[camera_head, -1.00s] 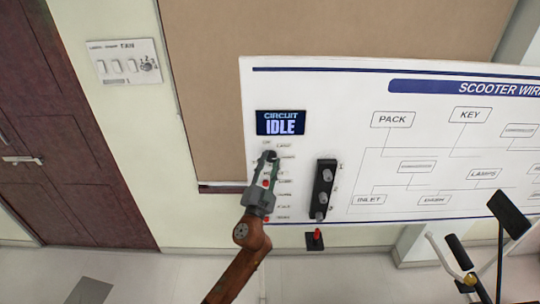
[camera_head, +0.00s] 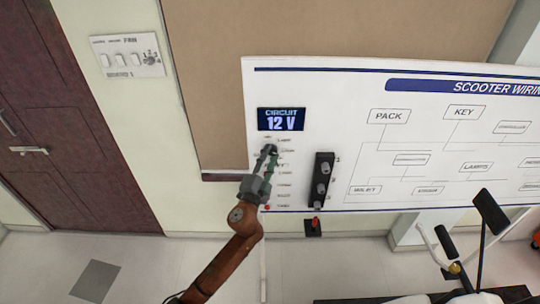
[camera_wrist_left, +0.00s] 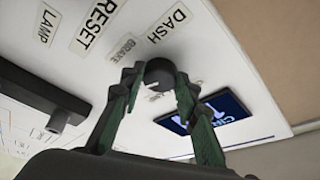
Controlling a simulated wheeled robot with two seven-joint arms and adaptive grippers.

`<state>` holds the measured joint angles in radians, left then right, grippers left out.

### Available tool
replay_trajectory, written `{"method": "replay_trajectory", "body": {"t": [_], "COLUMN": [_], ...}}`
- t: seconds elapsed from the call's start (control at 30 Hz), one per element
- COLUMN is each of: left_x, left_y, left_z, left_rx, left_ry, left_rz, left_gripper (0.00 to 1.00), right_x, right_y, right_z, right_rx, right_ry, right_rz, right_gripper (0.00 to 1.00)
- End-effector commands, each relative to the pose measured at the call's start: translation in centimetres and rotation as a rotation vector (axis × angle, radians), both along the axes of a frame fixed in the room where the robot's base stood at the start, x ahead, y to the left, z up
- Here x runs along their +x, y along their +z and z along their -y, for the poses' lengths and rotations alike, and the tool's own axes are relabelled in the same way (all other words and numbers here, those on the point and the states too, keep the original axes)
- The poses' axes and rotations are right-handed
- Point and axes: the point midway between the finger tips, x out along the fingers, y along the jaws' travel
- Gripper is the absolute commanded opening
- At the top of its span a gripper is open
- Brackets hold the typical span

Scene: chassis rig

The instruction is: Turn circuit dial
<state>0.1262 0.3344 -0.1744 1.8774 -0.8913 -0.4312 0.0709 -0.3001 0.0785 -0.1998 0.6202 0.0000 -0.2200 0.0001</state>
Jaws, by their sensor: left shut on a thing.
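The circuit dial, a dark round knob (camera_wrist_left: 158,71), sits on the white wiring board (camera_head: 360,88) below the display (camera_head: 281,119), which reads "CIRCUIT 12 V". My left gripper (camera_head: 269,149) is at the dial, its two green-padded fingers on either side of the knob and shut on it. The left wrist view shows the knob between the fingertips, with labels such as DASH, BRAKE, RESET and LAMP nearby. The display (camera_wrist_left: 212,113) is partly behind a finger there. In the head view the gripper hides much of the dial. My right gripper is not in view.
A black block with grey knobs (camera_head: 322,180) is on the board right of my gripper, with a red-topped control (camera_head: 314,223) below it. Scooter handlebars (camera_head: 455,262) stand at lower right. A switch plate (camera_head: 127,56) and a brown door (camera_head: 75,130) are at left.

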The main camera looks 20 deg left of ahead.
Motion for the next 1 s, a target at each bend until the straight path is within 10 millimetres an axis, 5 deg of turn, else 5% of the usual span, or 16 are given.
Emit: {"method": "replay_trajectory", "body": {"t": [0.13,0.17,0.4,0.77,1.0], "left_x": [0.0,0.0,0.0,-0.6,-4.6], "left_y": [-0.1,-0.1,0.0,-0.2,-1.1], "left_z": [0.1,0.1,0.0,0.0,0.5], "left_rx": [0.0,0.0,0.0,-0.001,-0.004], "left_ry": [-0.001,-0.001,0.0,0.0,0.001], "left_rz": [0.0,0.0,-0.001,-0.001,-0.004], "left_gripper": [0.05,0.3,0.47,0.47,0.47], "right_x": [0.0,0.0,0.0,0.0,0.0], "right_y": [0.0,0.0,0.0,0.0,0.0], "right_z": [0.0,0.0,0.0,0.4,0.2], "right_rx": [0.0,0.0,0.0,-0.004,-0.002], "right_ry": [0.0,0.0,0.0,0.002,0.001], "right_rz": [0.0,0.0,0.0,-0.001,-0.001], "right_gripper": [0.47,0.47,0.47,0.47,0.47]}}
